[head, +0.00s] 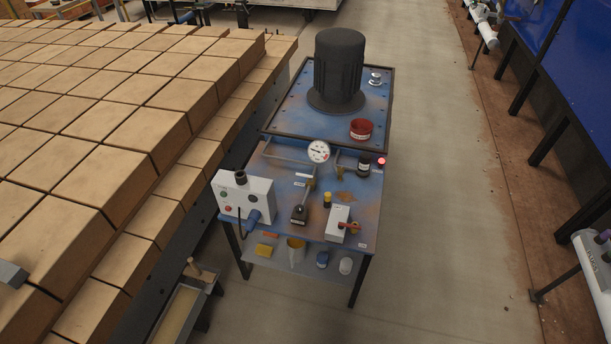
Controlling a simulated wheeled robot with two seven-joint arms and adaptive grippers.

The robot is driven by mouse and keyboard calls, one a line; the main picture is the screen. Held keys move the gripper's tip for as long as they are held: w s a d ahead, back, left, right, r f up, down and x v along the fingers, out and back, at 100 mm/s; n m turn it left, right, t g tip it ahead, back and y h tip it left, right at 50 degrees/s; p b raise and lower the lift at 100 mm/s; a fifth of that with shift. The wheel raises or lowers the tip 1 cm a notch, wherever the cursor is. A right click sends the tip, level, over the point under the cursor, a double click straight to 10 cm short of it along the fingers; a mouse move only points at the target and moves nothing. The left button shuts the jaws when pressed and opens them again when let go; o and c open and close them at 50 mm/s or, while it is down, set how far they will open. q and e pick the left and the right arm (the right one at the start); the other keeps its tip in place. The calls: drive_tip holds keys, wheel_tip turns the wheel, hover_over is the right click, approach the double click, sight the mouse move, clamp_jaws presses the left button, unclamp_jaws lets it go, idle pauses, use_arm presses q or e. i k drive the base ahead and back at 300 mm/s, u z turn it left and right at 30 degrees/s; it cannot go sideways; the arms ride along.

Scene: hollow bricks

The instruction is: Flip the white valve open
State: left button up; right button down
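A small blue machine table (285,226) with worn paint stands in the middle of the head view. Near its front right corner is a white block (338,221) with an orange-red lever (350,226) on its right side; it looks like the white valve. The lever points to the right, roughly level. Whether that is open or closed I cannot tell. A larger white box (243,197) with buttons and a black knob stands at the table's front left. Neither of my grippers can be made out in this view.
A round gauge (318,151) and a black-handled lever (301,212) stand near the white block. A black motor (339,68) rises behind. Stacked bricks (105,172) fill the left. The concrete floor (440,200) to the right is clear. A grey piece (12,274) shows at the left edge.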

sight(311, 177)
drive_tip(key=z, duration=0.05)
drive_tip(key=i, duration=1.3)
drive_tip(key=u, duration=0.8)
